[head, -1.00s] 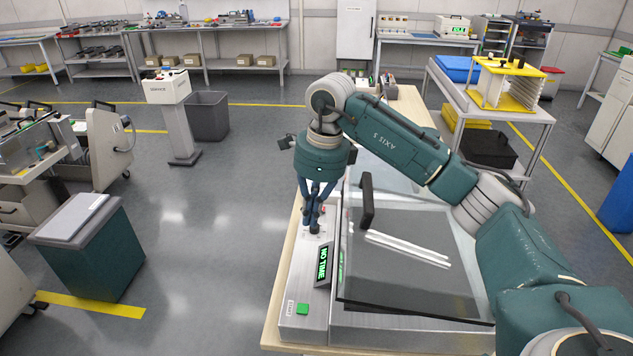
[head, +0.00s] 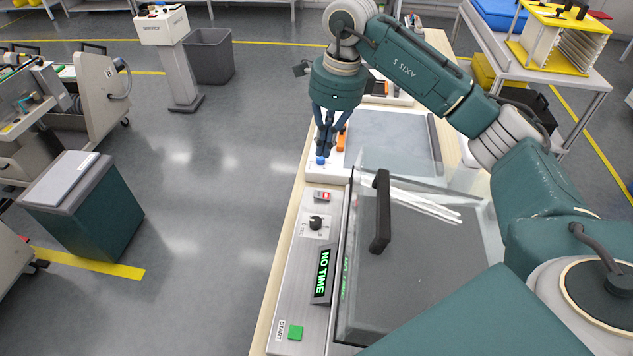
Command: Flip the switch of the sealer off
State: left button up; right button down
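The sealer (head: 290,262) stands on the table with a grey control panel on its left and a clear lid (head: 420,270) with a black handle (head: 381,212). The small red switch (head: 322,196) is at the panel's far end; I cannot tell which way it is tipped. Nearer are a black knob (head: 316,223), a lit display (head: 322,274) reading NO TIME in green, and a green start button (head: 295,332). My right gripper (head: 323,153) points down beyond the switch, apart from it, fingers together and empty. My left gripper is out of view.
A white device with a grey plate (head: 392,143) and an orange part (head: 341,140) lies just beyond the sealer, under my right gripper. A trolley with a yellow rack (head: 560,40) stands at the back right.

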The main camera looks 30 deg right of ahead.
jog(key=p, duration=0.2)
send_near(314, 195)
jog(key=f, duration=0.2)
jog(key=f+p, duration=0.1)
jog(key=f, duration=0.1)
jog(key=f+p, duration=0.1)
jog(key=f, duration=0.1)
jog(key=shift+w+a, duration=0.25)
jog(key=shift+w+f+p, duration=0.1)
jog(key=shift+f+p, duration=0.2)
jog(key=shift+f, duration=0.2)
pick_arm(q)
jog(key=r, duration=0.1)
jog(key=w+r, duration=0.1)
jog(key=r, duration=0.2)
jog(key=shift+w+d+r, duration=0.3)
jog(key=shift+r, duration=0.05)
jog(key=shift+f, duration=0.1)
pick_arm(e)
jog(key=shift+w+a+f+b, duration=0.15)
jog(key=shift+f+b, duration=0.4)
jog(key=shift+b, duration=0.45)
jog(key=shift+r+p, duration=0.25)
jog(key=shift+p, duration=0.05)
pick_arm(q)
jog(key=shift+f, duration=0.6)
pick_arm(e)
jog(key=shift+s, duration=0.2)
